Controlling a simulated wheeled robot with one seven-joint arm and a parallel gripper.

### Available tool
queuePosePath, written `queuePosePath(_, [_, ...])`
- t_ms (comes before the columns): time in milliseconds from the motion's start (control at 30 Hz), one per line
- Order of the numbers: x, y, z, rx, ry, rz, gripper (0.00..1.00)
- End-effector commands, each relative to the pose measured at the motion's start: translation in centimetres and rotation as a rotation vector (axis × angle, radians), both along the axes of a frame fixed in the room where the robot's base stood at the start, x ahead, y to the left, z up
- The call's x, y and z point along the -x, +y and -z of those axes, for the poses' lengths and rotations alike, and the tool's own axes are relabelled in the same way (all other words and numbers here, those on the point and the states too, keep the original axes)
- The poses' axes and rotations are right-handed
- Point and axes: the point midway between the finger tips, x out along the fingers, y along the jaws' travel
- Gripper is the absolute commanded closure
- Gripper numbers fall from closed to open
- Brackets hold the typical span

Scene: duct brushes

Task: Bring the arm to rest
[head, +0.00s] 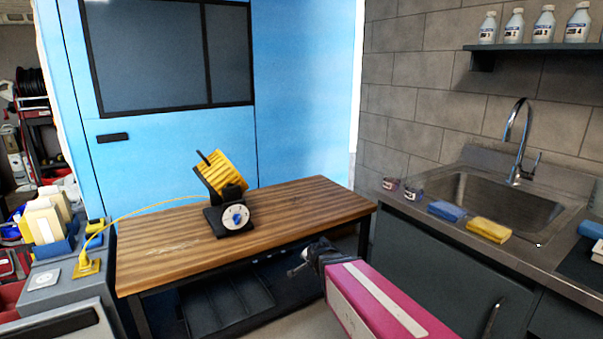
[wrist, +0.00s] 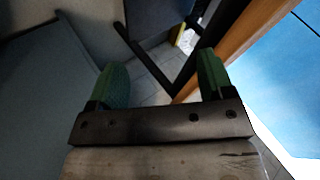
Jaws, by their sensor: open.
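My arm, with a magenta link, reaches in from the bottom of the head view in front of the sink cabinet. My gripper (head: 292,271) is at its end, to the front right of the wooden table and below its top. In the wrist view my gripper (wrist: 162,85) shows two green-padded fingers spread wide apart, with nothing between them. Floor tiles and a dark table leg show beyond the fingers.
The sink counter (head: 440,222) holds blue and yellow sponges (head: 488,230). A blue door stands behind.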

Motion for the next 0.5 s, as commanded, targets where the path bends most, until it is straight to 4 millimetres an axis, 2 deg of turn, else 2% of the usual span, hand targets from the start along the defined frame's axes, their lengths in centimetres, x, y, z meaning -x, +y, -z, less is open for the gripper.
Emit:
queuePosePath(33, [1.1,-2.1,0.5,0.071,0.057,-0.039,0.26])
queuePosePath(100, [2.6,-4.6,1.4,0.167,0.147,-0.116,0.26])
queuePosePath(300, [7.9,-10.8,2.9,0.352,0.408,-0.388,0.26])
queuePosePath(500, [12.2,-14.3,3.3,0.403,0.582,-0.633,0.26])
